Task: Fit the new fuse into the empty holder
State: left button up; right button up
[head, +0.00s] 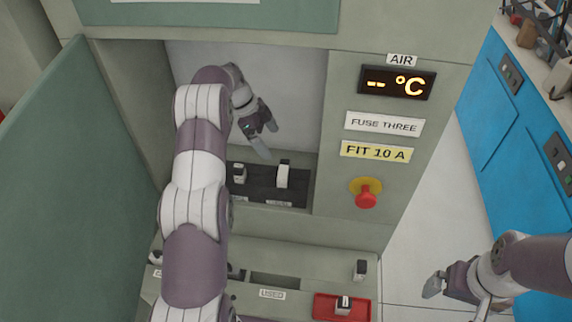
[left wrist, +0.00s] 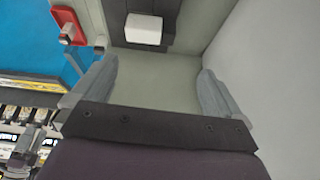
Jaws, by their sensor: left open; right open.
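The dark fuse holder block (head: 260,193) sits at the bottom of the cabinet recess. A white-topped fuse (head: 239,173) stands at its left and a larger white piece (head: 283,176) at its right; my arm hides part of the block's left side. My left gripper (head: 268,139) is open and empty above the block; in the left wrist view, a white piece (left wrist: 144,28) on a dark block lies beyond its spread fingers (left wrist: 158,72). A white-and-black fuse (head: 343,303) is in the red tray (head: 322,305); another (head: 361,270) stands on the ledge. My right gripper (head: 440,284) is open, right of the cabinet.
The panel has a red knob (head: 366,193), a yellow "FIT 10 A" label (head: 376,152) and a "FUSE THREE" label (head: 384,124). A slot (head: 275,279) sits above a "USED" label on the ledge. The green door (head: 60,180) stands open at left; blue cabinets (head: 520,130) are right.

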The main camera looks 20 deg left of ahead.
aim_at(283, 168)
pick_arm(q)
jog(key=p+x, duration=0.1)
jog(key=x, duration=0.3)
jog(key=s+p+x, duration=0.1)
jog(key=p+x, duration=0.1)
jog(key=x, duration=0.1)
jog(key=p+x, duration=0.2)
jog(key=x, duration=0.2)
jog(key=shift+s+d+f, duration=0.25)
jog(key=shift+s+f, duration=0.05)
jog(key=shift+f, duration=0.25)
jog(key=c, duration=0.8)
notch_tip(283, 168, up, 9)
jog(key=b, duration=0.3)
jog(key=shift+r, duration=0.55)
pick_arm(e)
jog(key=shift+s+r, duration=0.2)
jog(key=shift+r, duration=0.4)
jog(key=shift+s+r, duration=0.15)
jog(key=shift+r, duration=0.45)
